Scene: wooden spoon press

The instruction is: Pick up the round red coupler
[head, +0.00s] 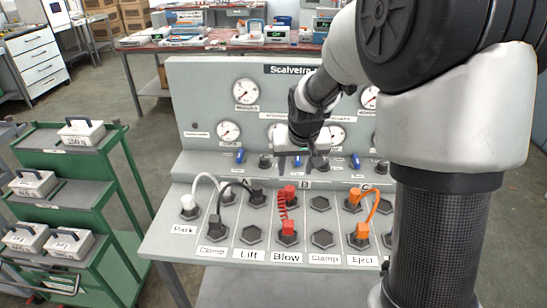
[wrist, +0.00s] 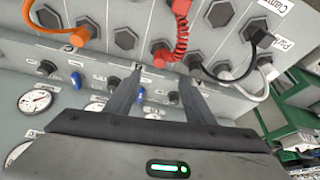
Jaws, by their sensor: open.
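A coiled red hose (head: 283,205) joins two red couplers on the panel. One red coupler (head: 290,193) sits in the upper row of sockets and shows in the wrist view (wrist: 161,52). The other red coupler (head: 288,228) sits in the lower row above the Blow label; part of it shows at the wrist view's top edge (wrist: 181,7).
A white hose (head: 205,178) and a black hose (head: 235,187) lie left of the red one; an orange hose (head: 374,205) is at right. Blue levers (head: 240,156) and gauges (head: 245,92) line the rear panel. A green cart (head: 75,160) stands at left.

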